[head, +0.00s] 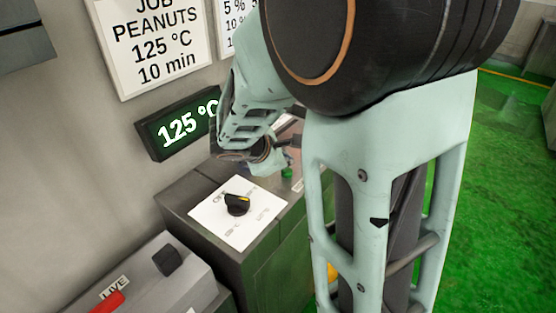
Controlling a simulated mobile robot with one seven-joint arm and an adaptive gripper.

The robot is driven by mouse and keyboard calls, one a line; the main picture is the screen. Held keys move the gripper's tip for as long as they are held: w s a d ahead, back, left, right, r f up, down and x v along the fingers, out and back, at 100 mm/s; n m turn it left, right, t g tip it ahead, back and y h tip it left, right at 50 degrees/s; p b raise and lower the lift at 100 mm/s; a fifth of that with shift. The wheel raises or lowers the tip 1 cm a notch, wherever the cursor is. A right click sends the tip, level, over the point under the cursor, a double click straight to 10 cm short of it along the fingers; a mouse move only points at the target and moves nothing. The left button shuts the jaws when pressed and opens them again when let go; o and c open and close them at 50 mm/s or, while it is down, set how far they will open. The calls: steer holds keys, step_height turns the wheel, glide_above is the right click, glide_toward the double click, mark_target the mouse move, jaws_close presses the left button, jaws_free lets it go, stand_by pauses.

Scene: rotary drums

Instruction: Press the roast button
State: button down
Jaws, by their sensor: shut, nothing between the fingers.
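A small green button (287,173) shows on top of the grey cabinet, right of the white dial plate, partly hidden by my arm. I cannot read a label on it, so I cannot tell whether it is the roast button. My gripper (285,157) is shut and empty, close to the green button and mostly hidden behind my wrist and forearm. I cannot tell whether the fingertips touch the button.
A display (180,129) reads 125 °C. A wall sign (155,45) reads peanuts, 125 °C, 10 min. A red handle (107,302) is at lower left.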

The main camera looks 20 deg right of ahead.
mark_target(286, 172)
stand_by(0.5)
steer(key=shift+f+b, duration=0.45)
steer(key=shift+b, duration=0.1)
steer(key=shift+f+b, duration=0.55)
steer(key=shift+b, duration=0.05)
stand_by(0.5)
steer(key=shift+r, duration=0.15)
steer(key=shift+r+p, duration=0.75)
steer(key=shift+r, duration=0.1)
step_height(286, 172, up, 5)
steer(key=p, duration=0.4)
steer(key=shift+r, duration=0.1)
stand_by(0.5)
